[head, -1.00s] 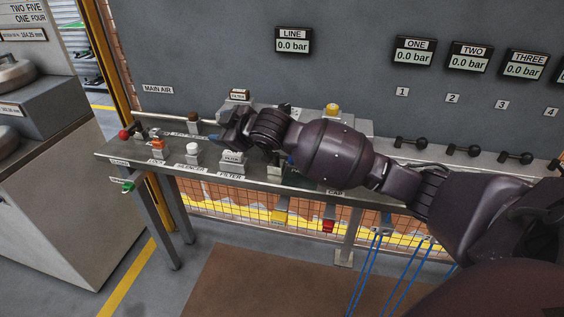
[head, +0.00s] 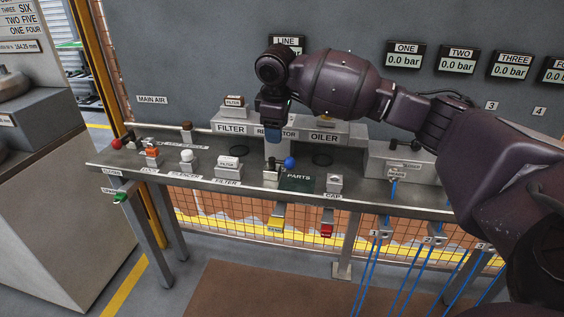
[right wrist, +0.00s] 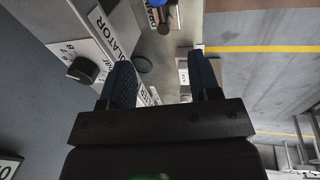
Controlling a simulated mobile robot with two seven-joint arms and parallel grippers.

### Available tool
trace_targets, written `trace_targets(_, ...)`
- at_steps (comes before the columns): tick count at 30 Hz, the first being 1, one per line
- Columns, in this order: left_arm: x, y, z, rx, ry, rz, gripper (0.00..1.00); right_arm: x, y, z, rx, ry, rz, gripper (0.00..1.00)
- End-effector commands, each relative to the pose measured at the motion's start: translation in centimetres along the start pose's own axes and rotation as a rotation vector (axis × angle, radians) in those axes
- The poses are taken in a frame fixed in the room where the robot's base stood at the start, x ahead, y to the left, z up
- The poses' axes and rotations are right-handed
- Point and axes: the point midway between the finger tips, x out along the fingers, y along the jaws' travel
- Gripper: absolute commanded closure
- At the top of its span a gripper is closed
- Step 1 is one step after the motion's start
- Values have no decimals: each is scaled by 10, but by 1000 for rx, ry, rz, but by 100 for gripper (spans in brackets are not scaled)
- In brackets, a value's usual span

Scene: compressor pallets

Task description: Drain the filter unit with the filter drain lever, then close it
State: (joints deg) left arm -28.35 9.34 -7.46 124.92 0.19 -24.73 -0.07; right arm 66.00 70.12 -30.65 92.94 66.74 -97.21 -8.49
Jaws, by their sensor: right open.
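The filter unit (head: 230,128) is a grey block labelled FILTER on the back of the bench, left of the regulator and oiler. A brown-topped part with a small FILTER label (head: 234,101) stands on it. A small white FILTER block (head: 229,163) stands in front. I cannot tell which part is the filter drain lever. My right gripper (head: 273,136) points down in front of the regulator, right of the filter unit, partly hiding the regulator label. In the right wrist view its fingers (right wrist: 163,82) are apart with nothing held between them. My left gripper is not in view.
A blue ball knob (head: 289,162) rises beside the dark PARTS mat (head: 298,180). A white ball knob (head: 187,156) and an orange-topped part (head: 152,153) stand at left, a red knob (head: 117,144) at the far left. A green handle (head: 121,197) hangs below the bench edge.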

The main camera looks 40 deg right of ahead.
Motion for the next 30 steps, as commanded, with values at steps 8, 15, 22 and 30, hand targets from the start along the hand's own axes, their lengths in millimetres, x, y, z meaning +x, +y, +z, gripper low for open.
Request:
trace_targets(8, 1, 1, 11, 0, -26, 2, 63, 14, -4, 9, -19, -56, -19, 43)
trace_targets(15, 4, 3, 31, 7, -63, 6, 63, 57, -5, 11, -19, -60, -22, 43)
trace_targets(22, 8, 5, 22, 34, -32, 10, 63, 92, -6, 13, -19, -59, -20, 43)
trace_targets(30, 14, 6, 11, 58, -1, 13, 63, 108, -5, 13, -18, -52, -16, 43)
